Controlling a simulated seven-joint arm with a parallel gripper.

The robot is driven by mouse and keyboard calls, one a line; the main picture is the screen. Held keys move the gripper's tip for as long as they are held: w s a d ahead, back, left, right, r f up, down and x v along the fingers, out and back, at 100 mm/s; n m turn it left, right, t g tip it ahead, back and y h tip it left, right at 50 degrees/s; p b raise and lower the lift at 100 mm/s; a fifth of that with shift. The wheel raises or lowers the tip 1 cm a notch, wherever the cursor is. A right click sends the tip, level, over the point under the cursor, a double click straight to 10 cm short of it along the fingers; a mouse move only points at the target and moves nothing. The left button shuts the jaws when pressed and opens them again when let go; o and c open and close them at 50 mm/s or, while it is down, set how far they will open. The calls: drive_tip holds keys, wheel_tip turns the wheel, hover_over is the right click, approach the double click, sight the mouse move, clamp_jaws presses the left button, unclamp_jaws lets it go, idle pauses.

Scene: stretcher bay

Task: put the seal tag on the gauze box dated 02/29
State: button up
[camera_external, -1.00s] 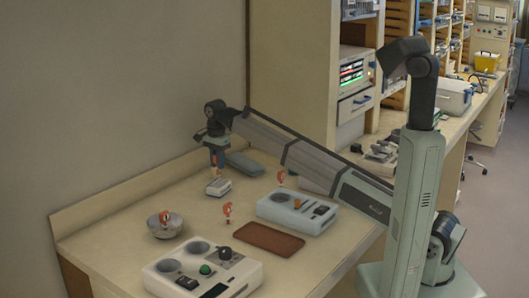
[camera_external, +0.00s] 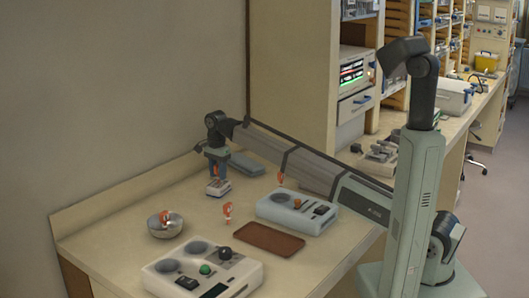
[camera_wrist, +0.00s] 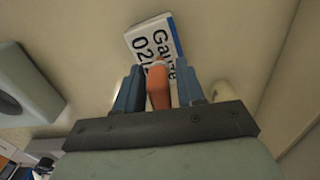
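My gripper (camera_external: 217,172) is low over a small white box (camera_external: 218,188) at the back of the bench. In the wrist view the box (camera_wrist: 154,38) has a blue edge and print reading "Gau" and "02"; the rest of the date is hidden by my fingers. An orange-red seal tag (camera_wrist: 158,86) is between the blue fingers of my gripper (camera_wrist: 160,82), its far end over the box's label. I cannot tell whether the tag touches the box. Similar orange-red pieces are in the bowl (camera_external: 153,227), on the bench (camera_external: 227,212) and near the grey device (camera_external: 280,179).
A grey-blue flat case (camera_external: 247,163) lies just behind the box. A pale blue-grey device (camera_external: 272,209), a brown tray (camera_external: 259,240) and a white device with wells (camera_external: 160,275) stand nearer. Bare bench lies between the box and bowl.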

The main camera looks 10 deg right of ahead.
drive_tip(key=shift+o, duration=0.7)
wheel_tip(320, 180, up, 12)
drive_tip(key=shift+r, duration=0.15)
